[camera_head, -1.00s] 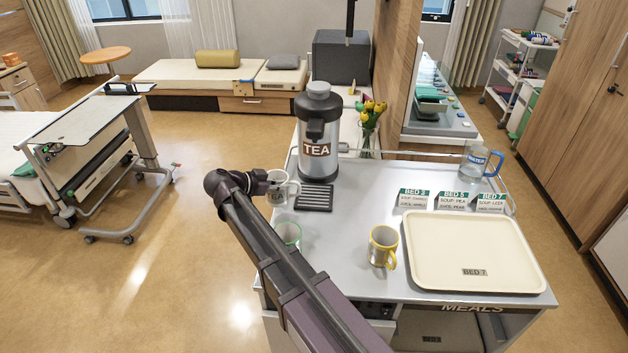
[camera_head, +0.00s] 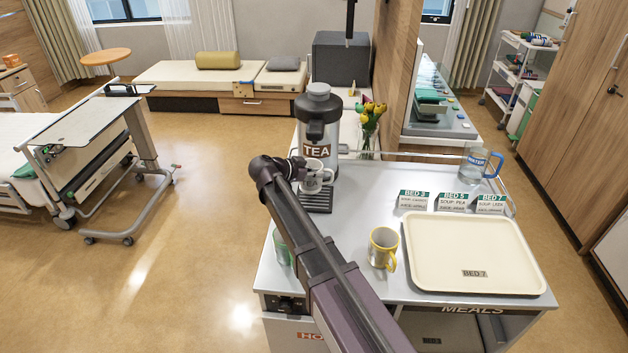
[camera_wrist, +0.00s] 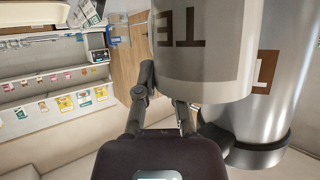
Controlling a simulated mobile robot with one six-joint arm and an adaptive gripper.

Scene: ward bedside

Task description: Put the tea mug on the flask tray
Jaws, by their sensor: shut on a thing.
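The tea mug (camera_head: 318,180), whitish with a dark label, is in my gripper (camera_head: 300,172) in front of the flask. The flask tray (camera_head: 317,204), a dark slatted grille, lies at the foot of the steel TEA flask (camera_head: 320,130). The mug is over the tray's back part and hides it; I cannot tell whether it touches. In the wrist view, the mug (camera_wrist: 200,70) shows upside down, close to the flask (camera_wrist: 285,90). My gripper (camera_wrist: 165,95) is shut on the mug at its side.
A yellow-handled mug (camera_head: 382,247) and a cream tray (camera_head: 475,285) stand to the right on the trolley top. A green-tinted cup (camera_head: 281,248) is partly behind my arm. Bed cards (camera_head: 453,200) and a water jug (camera_head: 481,163) stand at the back right.

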